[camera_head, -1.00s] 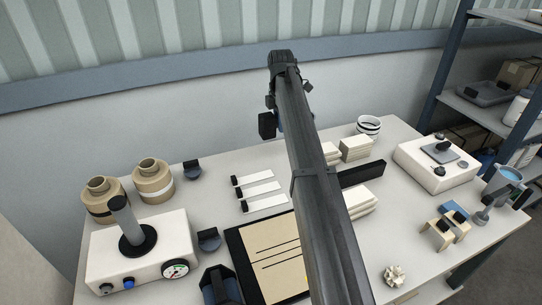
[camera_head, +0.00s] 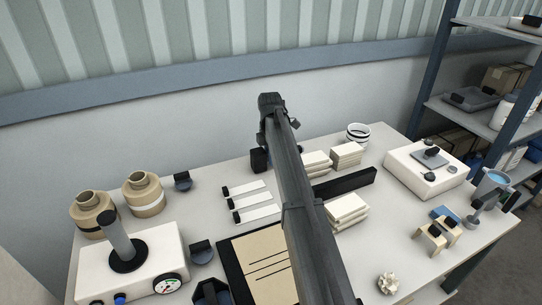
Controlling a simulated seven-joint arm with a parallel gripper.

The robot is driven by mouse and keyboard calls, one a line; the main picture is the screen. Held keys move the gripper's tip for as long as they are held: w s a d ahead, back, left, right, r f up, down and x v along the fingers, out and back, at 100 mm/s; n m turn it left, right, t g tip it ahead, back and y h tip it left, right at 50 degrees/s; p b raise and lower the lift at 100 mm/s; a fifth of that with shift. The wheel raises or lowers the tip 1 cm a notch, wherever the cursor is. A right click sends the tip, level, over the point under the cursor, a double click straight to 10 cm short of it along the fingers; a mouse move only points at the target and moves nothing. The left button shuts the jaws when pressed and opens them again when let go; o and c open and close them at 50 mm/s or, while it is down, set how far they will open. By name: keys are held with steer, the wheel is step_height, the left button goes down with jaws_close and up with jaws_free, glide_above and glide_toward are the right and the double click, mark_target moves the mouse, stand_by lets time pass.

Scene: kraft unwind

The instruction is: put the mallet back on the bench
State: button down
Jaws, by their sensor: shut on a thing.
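The bench (camera_head: 395,225) is a pale grey table against the wall. My gripper (camera_head: 271,150) is mostly hidden behind my arm, which crosses the middle of the view. It is shut on the mallet, of which a dark block-like part (camera_head: 259,160) shows just left of the arm. A small bluish part shows at the arm's right side. The mallet's handle and the fingertips are hidden. The dark block appears close to the bench's back edge; I cannot tell whether it touches the top.
White strips with black ends (camera_head: 250,201) lie below the dark block. Pale stacks (camera_head: 346,211) and a black bar (camera_head: 345,183) are right of the arm. Tan rolls (camera_head: 144,193) and a gauge box (camera_head: 150,255) fill the left. Bare bench shows behind the strips.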

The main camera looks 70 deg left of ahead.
steer(key=c, duration=0.9)
jaws_free()
steer(key=shift+f, duration=0.1)
step_height(320, 180, up, 12)
steer(key=shift+s+r, duration=0.1)
steer(key=shift+r, duration=0.05)
stand_by(0.3)
